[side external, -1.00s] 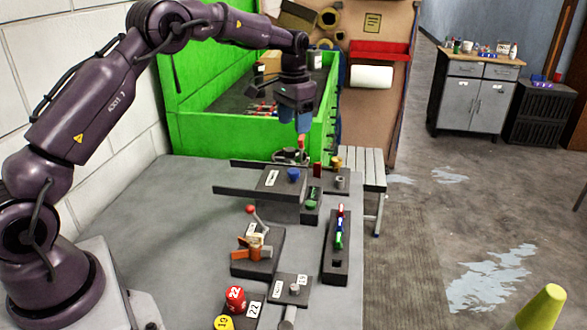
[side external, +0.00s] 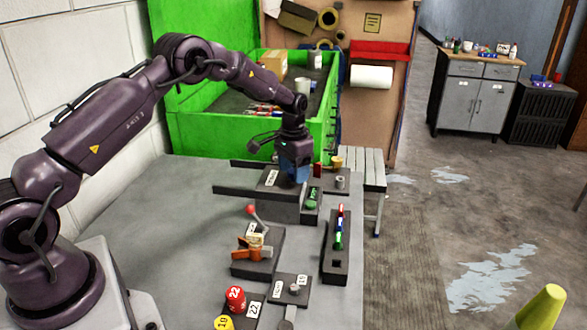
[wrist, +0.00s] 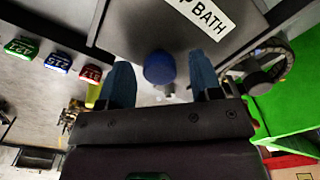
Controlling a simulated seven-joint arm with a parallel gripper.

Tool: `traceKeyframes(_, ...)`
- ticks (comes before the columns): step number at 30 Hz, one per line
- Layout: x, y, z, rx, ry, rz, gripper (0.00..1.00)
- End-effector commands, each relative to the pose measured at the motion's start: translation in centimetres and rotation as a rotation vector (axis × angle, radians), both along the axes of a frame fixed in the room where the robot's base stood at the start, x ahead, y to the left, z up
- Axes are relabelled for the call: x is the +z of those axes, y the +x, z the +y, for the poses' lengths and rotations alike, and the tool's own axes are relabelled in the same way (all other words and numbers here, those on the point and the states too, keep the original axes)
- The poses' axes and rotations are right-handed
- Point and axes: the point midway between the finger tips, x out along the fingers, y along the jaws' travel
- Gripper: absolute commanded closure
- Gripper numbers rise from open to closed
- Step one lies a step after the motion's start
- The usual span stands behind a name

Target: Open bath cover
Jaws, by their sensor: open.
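The bath cover (wrist: 165,22) is a dark grey plate with a white label reading "BATH" and a round blue knob (wrist: 159,68). In the side view the cover (side external: 262,188) lies flat between dark rails on the bench, and my gripper hides its knob. My gripper (wrist: 160,82) is open, with one blue finger on each side of the knob. A gap shows between the knob and each finger in the wrist view. In the side view my gripper (side external: 294,180) points down over the right part of the cover.
Green, blue and red labelled blocks (wrist: 57,62) stand beside the cover. A handwheel (wrist: 268,66) is close to the other finger. A red-ball lever (side external: 252,210) and a dark block with coloured pieces (side external: 337,260) stand nearer on the bench. A green bin (side external: 235,135) is behind.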

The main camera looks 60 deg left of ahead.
Motion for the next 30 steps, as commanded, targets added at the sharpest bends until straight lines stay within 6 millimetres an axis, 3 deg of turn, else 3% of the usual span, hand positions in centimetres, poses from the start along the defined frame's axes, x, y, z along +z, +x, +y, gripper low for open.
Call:
traceKeyframes(5, 0.0, 0.0, 0.0, 0.0, 0.0, 0.0, 0.41)
traceKeyframes(12, 0.0, 0.0, 0.0, 0.0, 0.0, 0.0, 0.97)
traceKeyframes(13, 0.0, 0.0, 0.0, 0.0, 0.0, 0.0, 1.0)
traceKeyframes(19, 0.1, -0.9, 1.0, 0.005, 0.0, 0.001, 1.0)
traceKeyframes(30, 0.1, -6.7, 6.7, 0.004, 0.0, 0.001, 1.0)
